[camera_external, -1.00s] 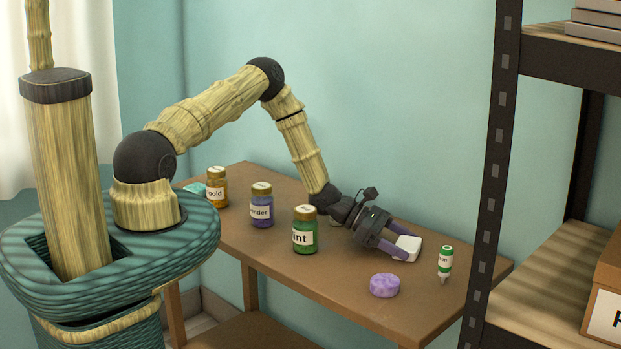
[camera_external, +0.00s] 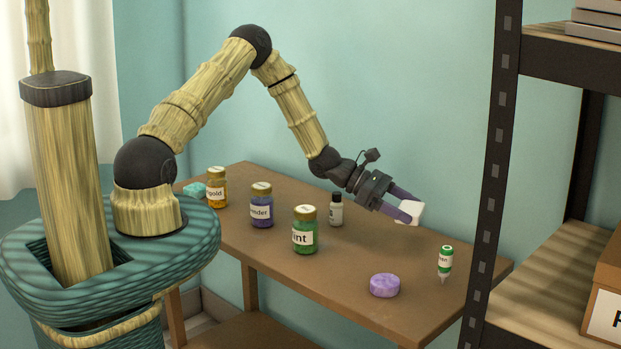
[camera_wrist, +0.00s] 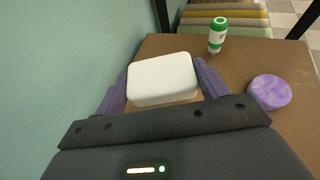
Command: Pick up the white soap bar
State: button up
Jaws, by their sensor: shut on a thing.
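The white soap bar (camera_external: 412,211) is a small block with rounded edges. My gripper (camera_external: 408,210) is shut on it, and the bar is held in the air above the table, clear of the top. In the wrist view the white soap bar (camera_wrist: 162,78) lies between the two purple fingers of my gripper (camera_wrist: 160,88), one finger on each side. Its underside is hidden.
On the wooden table (camera_external: 330,275) stand a purple round soap (camera_external: 384,285), a green-and-white bottle (camera_external: 445,260), a green jar (camera_external: 305,232), a purple jar (camera_external: 261,207), a yellow jar (camera_external: 216,188) and a dark-capped bottle (camera_external: 336,210). A shelf rack (camera_external: 492,170) stands at right.

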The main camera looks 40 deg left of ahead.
jog(key=shift+r, duration=0.5)
